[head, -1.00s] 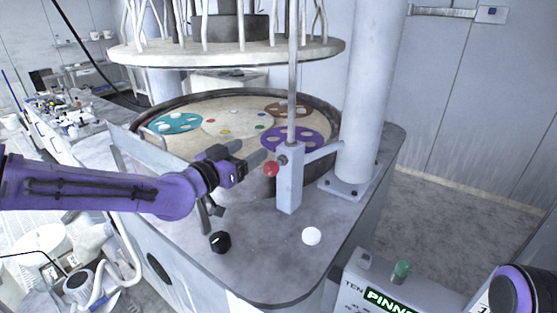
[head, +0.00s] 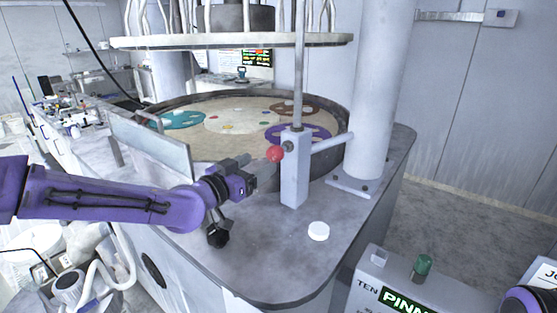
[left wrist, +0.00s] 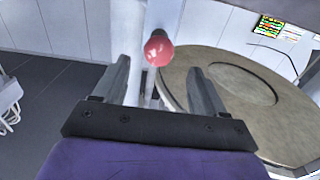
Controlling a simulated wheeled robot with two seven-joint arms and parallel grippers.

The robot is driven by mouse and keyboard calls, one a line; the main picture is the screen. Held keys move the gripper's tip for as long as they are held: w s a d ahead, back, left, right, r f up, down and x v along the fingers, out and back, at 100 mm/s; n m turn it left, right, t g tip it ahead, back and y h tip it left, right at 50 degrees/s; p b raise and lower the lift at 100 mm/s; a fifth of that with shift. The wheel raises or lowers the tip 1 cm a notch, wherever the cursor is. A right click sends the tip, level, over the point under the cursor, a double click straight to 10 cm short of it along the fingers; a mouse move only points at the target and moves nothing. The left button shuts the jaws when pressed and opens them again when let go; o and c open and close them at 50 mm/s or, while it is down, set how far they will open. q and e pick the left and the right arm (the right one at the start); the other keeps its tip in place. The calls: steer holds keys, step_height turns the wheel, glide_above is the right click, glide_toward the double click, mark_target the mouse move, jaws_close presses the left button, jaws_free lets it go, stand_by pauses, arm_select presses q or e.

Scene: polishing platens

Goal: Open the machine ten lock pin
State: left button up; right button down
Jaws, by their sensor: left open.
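The lock pin shows as a red ball knob (head: 275,153) on the side of a grey upright block (head: 295,180) that carries a thin vertical rod. My left gripper (head: 262,167) is open, with its fingertips close to the knob in the head view. In the left wrist view the red knob (left wrist: 158,49) lies beyond and between the two open fingers (left wrist: 157,80), with nothing held. Whether a finger touches the knob cannot be told. A box with a "TEN" and "PINN..." label (head: 405,300) stands at the lower right. My right gripper does not show.
The round platen (head: 225,145) with teal, brown and purple carriers lies behind the block, under a raised upper plate (head: 230,41). A thick white column (head: 375,90) stands right of the block.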

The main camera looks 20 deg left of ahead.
mark_target(279, 151)
arm_select(q)
steer(key=p+x, duration=0.3)
steer(key=x, duration=0.6)
steer(key=shift+w+d, duration=0.15)
steer(key=shift+w, duration=0.1)
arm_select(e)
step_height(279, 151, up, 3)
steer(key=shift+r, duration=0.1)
